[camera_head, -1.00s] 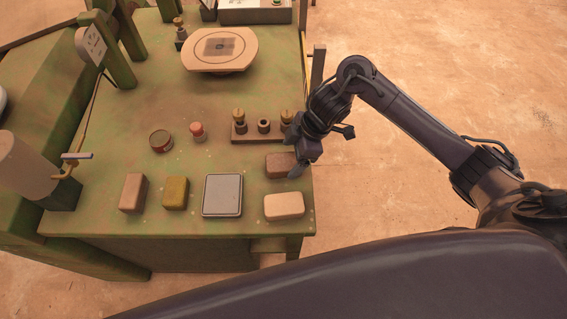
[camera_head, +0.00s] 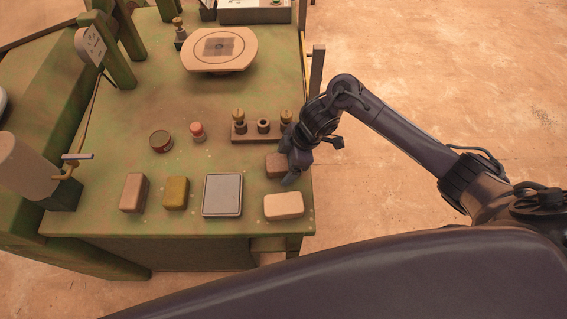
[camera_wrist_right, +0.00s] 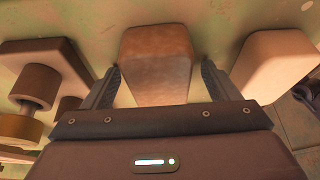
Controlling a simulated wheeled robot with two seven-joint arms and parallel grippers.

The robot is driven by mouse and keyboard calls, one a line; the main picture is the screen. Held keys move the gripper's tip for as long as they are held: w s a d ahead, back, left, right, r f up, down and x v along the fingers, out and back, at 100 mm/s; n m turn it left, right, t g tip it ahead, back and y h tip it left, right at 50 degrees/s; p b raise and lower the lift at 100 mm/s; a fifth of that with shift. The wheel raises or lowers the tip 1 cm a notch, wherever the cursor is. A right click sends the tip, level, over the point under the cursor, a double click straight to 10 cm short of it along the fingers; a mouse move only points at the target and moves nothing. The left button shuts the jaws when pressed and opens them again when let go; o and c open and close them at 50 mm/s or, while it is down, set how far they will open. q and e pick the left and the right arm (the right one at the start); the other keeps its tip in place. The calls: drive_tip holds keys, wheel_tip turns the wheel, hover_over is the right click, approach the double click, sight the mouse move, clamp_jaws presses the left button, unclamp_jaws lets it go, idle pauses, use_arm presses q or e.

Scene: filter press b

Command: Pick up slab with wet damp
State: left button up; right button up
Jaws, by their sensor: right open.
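A brown slab (camera_head: 273,166) lies near the table's right edge, partly hidden by my right gripper (camera_head: 287,167). In the right wrist view the slab (camera_wrist_right: 158,58) is between the two spread fingers of my right gripper (camera_wrist_right: 160,84), with a gap on each side. Its brown is uneven; I cannot tell whether it is damp. Other slabs lie on the table: a pinkish brown one (camera_head: 133,193), a mustard one (camera_head: 176,193) and a cream one (camera_head: 284,206). My left gripper is not in view.
A wooden stand with brass-topped pegs (camera_head: 263,138) is close behind the brown slab. A grey flat-topped block (camera_head: 222,195) lies left of the cream slab. A round tin (camera_head: 161,141) and a red-topped knob (camera_head: 198,131) stand farther left. The green table (camera_head: 120,235) is clear in its middle.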

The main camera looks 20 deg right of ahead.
idle(0.3)
drive_tip(key=c, duration=1.2)
drive_tip(key=shift+c, duration=0.8)
